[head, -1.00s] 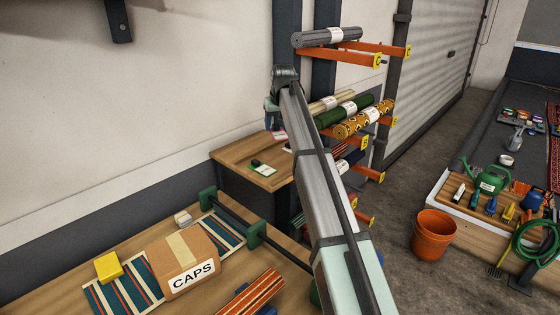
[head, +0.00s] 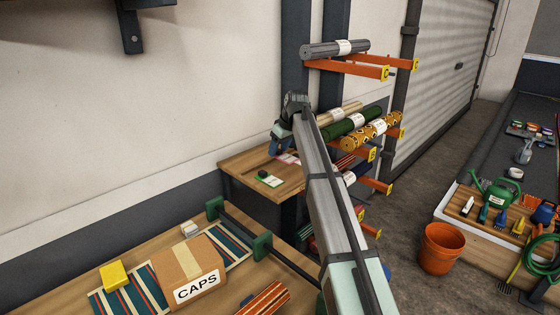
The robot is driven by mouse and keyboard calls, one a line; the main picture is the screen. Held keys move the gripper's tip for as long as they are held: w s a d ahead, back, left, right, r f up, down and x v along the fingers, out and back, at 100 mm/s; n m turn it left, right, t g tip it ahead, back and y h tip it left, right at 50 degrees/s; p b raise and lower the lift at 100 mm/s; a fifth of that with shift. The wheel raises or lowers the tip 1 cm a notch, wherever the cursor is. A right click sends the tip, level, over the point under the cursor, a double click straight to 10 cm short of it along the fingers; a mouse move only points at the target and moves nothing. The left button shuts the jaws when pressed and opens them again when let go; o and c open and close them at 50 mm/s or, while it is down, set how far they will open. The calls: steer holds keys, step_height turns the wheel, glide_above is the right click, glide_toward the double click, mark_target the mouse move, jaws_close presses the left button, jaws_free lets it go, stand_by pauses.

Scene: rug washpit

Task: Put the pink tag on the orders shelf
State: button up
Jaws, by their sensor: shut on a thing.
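My gripper (head: 279,147) hangs low over a wooden-topped surface (head: 237,165) against the wall. It is shut on the pink tag (head: 287,158), a small pink patch just below and beside the fingers. The arm and the gripper partly hide it, and I cannot tell whether it touches the wood. A white card with a green edge (head: 269,180) lies on the same wood, with a small dark object (head: 262,173) on it. No label naming the orders shelf is readable.
A rack of orange arms (head: 345,68) holding rolled rugs stands right of the gripper. A nearer bench bears a CAPS box (head: 190,268), a yellow block (head: 115,275) and a striped rug. A dark bracket (head: 131,35) is on the wall. The wood's left part is clear.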

mark_target(281, 155)
steer(key=shift+f, duration=2.4)
steer(key=shift+f, duration=0.1)
steer(key=o, duration=1)
steer(key=v, duration=1.2)
